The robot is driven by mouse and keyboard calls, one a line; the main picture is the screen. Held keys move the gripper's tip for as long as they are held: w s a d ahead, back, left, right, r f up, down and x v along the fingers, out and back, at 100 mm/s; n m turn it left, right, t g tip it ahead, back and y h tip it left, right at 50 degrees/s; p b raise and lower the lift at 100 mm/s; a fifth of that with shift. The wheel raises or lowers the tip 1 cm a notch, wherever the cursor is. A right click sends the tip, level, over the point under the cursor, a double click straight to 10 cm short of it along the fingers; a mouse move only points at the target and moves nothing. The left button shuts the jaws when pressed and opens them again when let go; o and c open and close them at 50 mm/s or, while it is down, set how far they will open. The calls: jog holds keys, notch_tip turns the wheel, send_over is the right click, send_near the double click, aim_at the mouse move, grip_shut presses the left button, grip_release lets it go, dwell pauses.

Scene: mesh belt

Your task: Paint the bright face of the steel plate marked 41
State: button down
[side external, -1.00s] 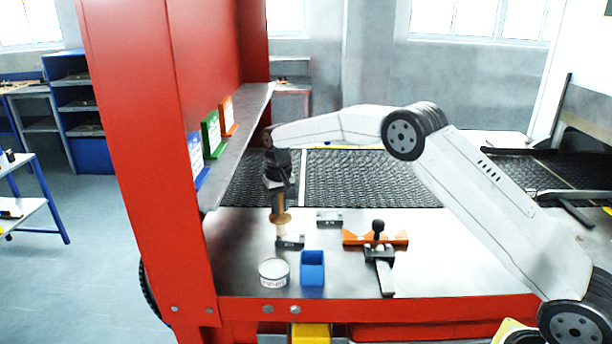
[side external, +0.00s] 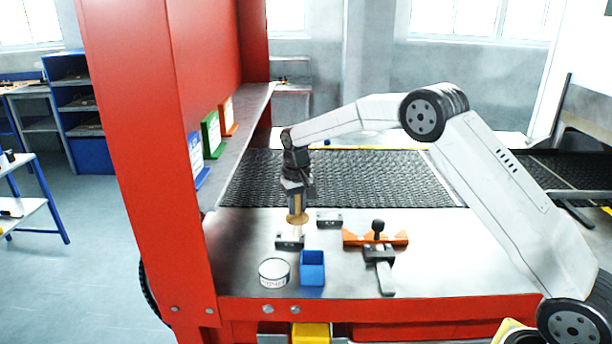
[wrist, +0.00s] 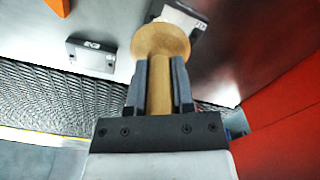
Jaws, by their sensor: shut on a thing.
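My gripper (side external: 297,196) is shut on the wooden handle of a brush (side external: 298,216), held upright with its pale end down. The handle and round collar (wrist: 161,42) also show in the wrist view. The brush end is over one small steel plate (side external: 284,243); I cannot tell whether it touches. In the wrist view this plate (wrist: 181,17) has a light face and a dark edge with a small label, partly hidden by the collar. A second labelled plate (side external: 329,219) lies behind and to the right; it also shows in the wrist view (wrist: 92,60). Neither number reads clearly.
A round white tin (side external: 274,272) and an open blue box (side external: 312,270) stand in front of the brush. The mesh belt (side external: 370,175) runs behind the steel table.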

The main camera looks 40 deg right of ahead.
jog(key=shift+w+a, duration=1.75)
jog(key=shift+w, duration=0.15)
notch_tip(320, 180, up, 8)
jog(key=shift+s, duration=0.15)
jog(key=shift+s+a, duration=0.4)
jog(key=shift+f, duration=0.1)
